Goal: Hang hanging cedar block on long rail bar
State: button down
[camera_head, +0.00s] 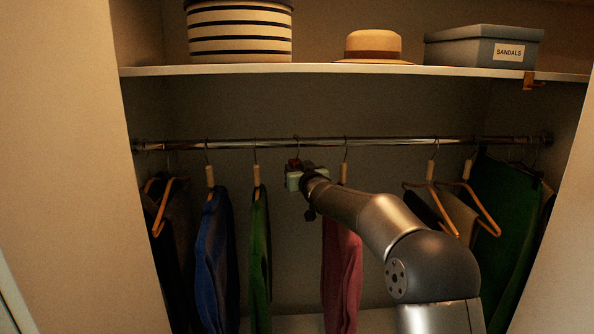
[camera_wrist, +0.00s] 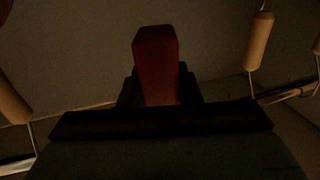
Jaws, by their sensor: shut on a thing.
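The cedar block (camera_head: 294,163) is a small red-brown piece held in my gripper (camera_head: 296,170), just under the long rail bar (camera_head: 400,142). A thin hook rises from the block to the height of the bar; I cannot tell whether it is over the bar or only in front of it. In the wrist view the block (camera_wrist: 156,60) stands between the dark jaws (camera_wrist: 160,92), which are shut on it. Its hook is hidden there. The shiny metal bar runs across the closet and also shows in the wrist view (camera_wrist: 284,96).
A green garment (camera_head: 260,235) hangs left of my gripper and a pink one (camera_head: 342,265) to its right. Several other hangers and clothes fill both ends. The shelf (camera_head: 350,69) above carries a striped box (camera_head: 240,32), a hat (camera_head: 373,46) and a sandals box (camera_head: 480,47).

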jog(key=shift+f, duration=0.2)
jog(key=c, duration=1)
grip_release()
jog(key=shift+o, duration=0.2)
jog(key=b+v, duration=0.5)
jog(key=v, duration=1.2)
jog(key=s+d+f+m+g+h, duration=0.2)
jog(key=s+d+f+g+h, duration=0.3)
jog(key=s+f, duration=0.4)
jog(key=s+d+f+m+g+h, duration=0.2)
jog(key=s+d+f+g+h, duration=0.1)
jog(key=s+d+f, duration=0.55)
jog(key=s+d+f+g, duration=0.1)
jog(key=s+f+g, duration=0.3)
jog(key=s, duration=0.7)
jog(key=s+d+f+g, duration=0.1)
jog(key=s+f+g, duration=0.3)
jog(key=s, duration=0.7)
notch_tip(320, 180, down, 2)
jog(key=shift+s+m+y, duration=0.35)
jog(key=shift+m+y, duration=0.05)
